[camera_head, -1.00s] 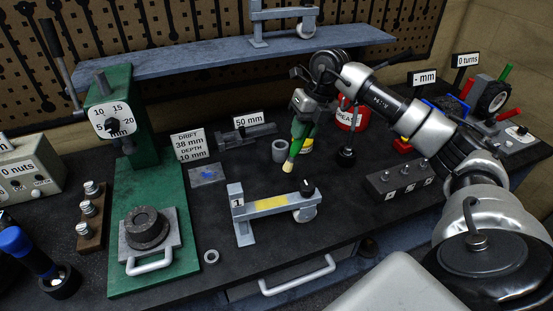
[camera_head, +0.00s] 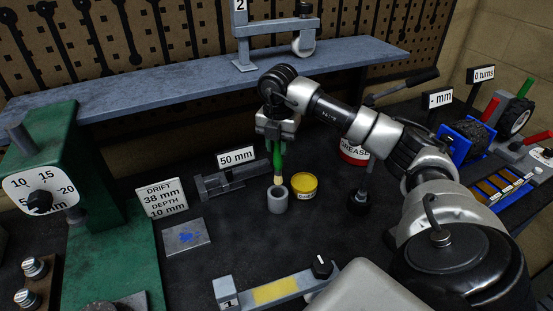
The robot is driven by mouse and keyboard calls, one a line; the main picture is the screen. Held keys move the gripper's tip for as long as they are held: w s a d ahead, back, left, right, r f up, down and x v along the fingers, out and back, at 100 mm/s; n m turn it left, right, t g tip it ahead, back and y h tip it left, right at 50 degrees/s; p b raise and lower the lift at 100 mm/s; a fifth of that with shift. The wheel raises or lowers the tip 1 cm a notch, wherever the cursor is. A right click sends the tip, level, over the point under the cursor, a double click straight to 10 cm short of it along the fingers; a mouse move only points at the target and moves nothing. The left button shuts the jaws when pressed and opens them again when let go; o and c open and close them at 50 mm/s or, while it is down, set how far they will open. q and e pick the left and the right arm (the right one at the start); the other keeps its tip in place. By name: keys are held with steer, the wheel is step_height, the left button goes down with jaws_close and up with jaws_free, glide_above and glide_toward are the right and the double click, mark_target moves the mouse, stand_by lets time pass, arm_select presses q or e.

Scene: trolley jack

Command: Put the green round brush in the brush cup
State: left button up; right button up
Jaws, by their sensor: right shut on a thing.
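The green round brush (camera_head: 277,158) hangs upright, bristles down, from my right gripper (camera_head: 277,136), which is shut on its upper part. Its pale bristle tip is at the mouth of a small grey cup (camera_head: 277,202). I cannot tell whether the tip is inside the rim or just above it. The cup stands on the dark bench, beside a yellow tin (camera_head: 304,187). My left gripper is not in view.
A grey vise (camera_head: 235,180) stands left of the cup, with a "50 mm" sign (camera_head: 236,157) behind it. A red grease can (camera_head: 353,150) and a dark-based upright tool (camera_head: 358,203) stand to the right. A grey shelf (camera_head: 190,73) runs behind.

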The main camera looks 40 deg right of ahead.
mark_target(278, 173)
steer(key=shift+f, duration=0.25)
steer(key=f+p, duration=0.1)
steer(key=f, duration=0.2)
steer(key=f+p, duration=0.1)
steer(key=f, duration=0.1)
steer(key=shift+w+d+f, duration=0.1)
steer(key=shift+w+f, duration=0.1)
steer(key=shift+f, duration=0.2)
step_height(278, 173, down, 3)
steer(key=shift+f+p, duration=0.15)
steer(key=shift+p, duration=0.7)
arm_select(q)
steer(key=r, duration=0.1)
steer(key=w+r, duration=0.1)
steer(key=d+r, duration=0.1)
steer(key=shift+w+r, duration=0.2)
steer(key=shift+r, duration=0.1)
arm_select(e)
steer(key=shift+f, duration=0.15)
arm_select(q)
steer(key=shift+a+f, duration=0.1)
arm_select(e)
steer(key=shift+f, duration=0.1)
steer(key=shift+f+b, duration=0.15)
steer(key=shift+b, duration=0.15)
steer(key=o, duration=0.9)
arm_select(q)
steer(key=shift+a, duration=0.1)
